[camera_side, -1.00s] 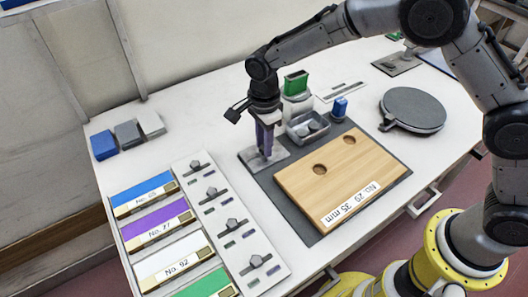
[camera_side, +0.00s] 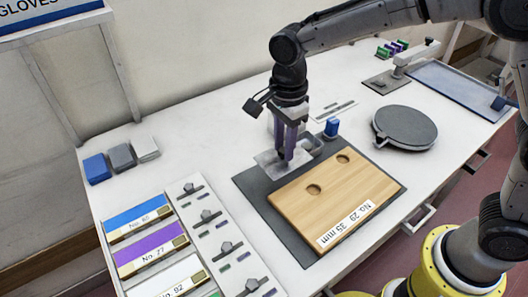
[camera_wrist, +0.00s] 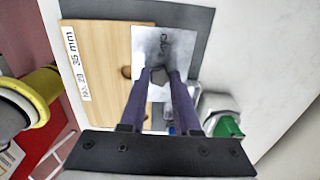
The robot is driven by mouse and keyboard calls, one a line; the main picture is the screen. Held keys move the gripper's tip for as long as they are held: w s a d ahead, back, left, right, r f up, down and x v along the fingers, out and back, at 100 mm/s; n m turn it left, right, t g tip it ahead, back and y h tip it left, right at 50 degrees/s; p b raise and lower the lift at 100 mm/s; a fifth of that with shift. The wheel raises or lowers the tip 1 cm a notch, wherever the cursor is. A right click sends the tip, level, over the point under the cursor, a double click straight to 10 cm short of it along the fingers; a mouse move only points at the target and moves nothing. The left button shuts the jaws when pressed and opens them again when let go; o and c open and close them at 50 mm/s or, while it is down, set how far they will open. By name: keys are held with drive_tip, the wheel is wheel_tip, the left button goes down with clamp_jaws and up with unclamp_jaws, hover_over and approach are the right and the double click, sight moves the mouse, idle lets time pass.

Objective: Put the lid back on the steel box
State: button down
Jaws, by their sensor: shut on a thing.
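The grey steel lid (camera_side: 268,163) is a flat plate with a knob on top. My gripper (camera_side: 287,157) points down with its purple fingers shut on the knob. The lid appears raised over the dark mat, short of the box. The open steel box (camera_side: 315,145) stands close behind and right of the gripper, partly hidden by the fingers. I cannot see clearly what is in it.
A wooden board (camera_side: 335,200) with two holes lies on the dark mat (camera_side: 262,207), in front of the box. A blue block (camera_side: 331,127) stands beside the box. A round grey pad (camera_side: 405,128) lies to the right. Labelled bins (camera_side: 150,248) are at the left.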

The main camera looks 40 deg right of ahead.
drive_tip(key=s+d+r, duration=0.3)
drive_tip(key=s, duration=0.4)
drive_tip(key=shift+n, duration=0.7)
drive_tip(key=w, duration=0.2)
drive_tip(key=w+d, duration=0.1)
drive_tip(key=w, duration=0.2)
drive_tip(key=w+d, duration=0.1)
drive_tip(key=w, duration=0.1)
drive_tip(key=shift+w+r, duration=0.2)
drive_tip(key=shift+w, duration=0.2)
drive_tip(key=w+d+f+m, duration=0.1)
drive_tip(key=w+d+f, duration=0.2)
drive_tip(key=w+d, duration=0.25)
drive_tip(key=shift+s+d+f, duration=0.1)
drive_tip(key=shift+d+f, duration=0.1)
drive_tip(key=shift+f, duration=1.4)
drive_tip(key=shift+d+f, duration=0.2)
drive_tip(key=shift+f, duration=1.4)
drive_tip(key=shift+f, duration=0.15)
